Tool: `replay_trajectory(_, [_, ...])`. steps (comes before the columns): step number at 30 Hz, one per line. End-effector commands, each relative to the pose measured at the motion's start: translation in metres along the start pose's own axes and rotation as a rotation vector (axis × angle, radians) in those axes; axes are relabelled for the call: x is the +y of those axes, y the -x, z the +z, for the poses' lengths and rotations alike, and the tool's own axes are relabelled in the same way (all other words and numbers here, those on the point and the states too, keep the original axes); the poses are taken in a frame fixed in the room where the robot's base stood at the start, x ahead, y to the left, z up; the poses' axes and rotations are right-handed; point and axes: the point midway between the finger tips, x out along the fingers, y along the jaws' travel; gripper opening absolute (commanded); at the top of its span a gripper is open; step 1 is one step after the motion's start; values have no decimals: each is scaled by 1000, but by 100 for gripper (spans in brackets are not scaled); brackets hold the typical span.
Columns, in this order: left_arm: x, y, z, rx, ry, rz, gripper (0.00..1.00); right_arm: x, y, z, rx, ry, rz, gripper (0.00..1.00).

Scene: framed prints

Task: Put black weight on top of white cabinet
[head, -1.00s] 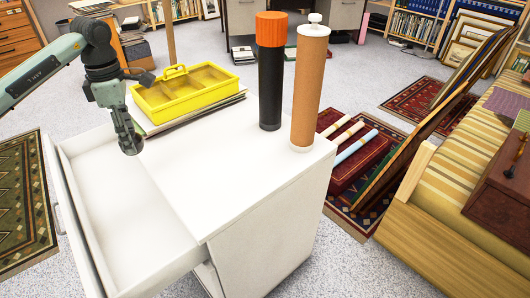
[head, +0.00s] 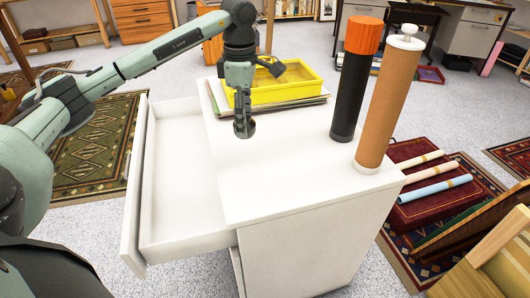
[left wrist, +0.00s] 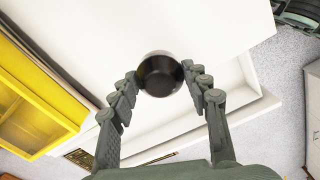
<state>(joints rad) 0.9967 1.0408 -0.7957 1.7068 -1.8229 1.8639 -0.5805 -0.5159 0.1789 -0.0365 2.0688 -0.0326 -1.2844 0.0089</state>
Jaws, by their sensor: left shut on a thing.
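The black weight (head: 243,129) is small, dark and round. My left gripper (head: 243,112) points down and is shut on it. In the left wrist view the weight (left wrist: 160,75) sits between the two fingertips, with a shiny rim. The white cabinet (head: 290,175) has a flat top, and in the head view the weight appears over it, near the yellow organizer. I cannot tell whether the weight touches the top. The cabinet top also shows in the left wrist view (left wrist: 200,25). My right gripper is not in view.
The cabinet's drawer (head: 185,190) is pulled out on the left and looks empty. A yellow organizer (head: 290,95) lies on papers at the back. A black tube with orange cap (head: 350,95) and a brown tube (head: 385,110) stand at the right. The front top is clear.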

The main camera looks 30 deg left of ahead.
Motion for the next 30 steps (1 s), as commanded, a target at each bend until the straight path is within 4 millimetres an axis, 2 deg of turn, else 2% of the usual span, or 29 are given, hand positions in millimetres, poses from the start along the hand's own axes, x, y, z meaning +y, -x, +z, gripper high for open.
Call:
replay_trajectory(3, [-20, -15, 18, -1, -5, -2, 10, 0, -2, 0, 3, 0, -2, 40])
replay_trajectory(9, [-37, -28, 33, -2, -1, 1, 10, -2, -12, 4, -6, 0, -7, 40])
replay_trajectory(14, [-39, -39, 34, 0, 1, -2, 10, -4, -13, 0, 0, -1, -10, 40])
replay_trajectory(21, [-39, -70, 34, 0, 1, -1, 10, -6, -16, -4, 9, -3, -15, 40])
replay_trajectory(30, [-38, -72, 34, -1, 0, 1, 10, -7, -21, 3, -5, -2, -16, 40])
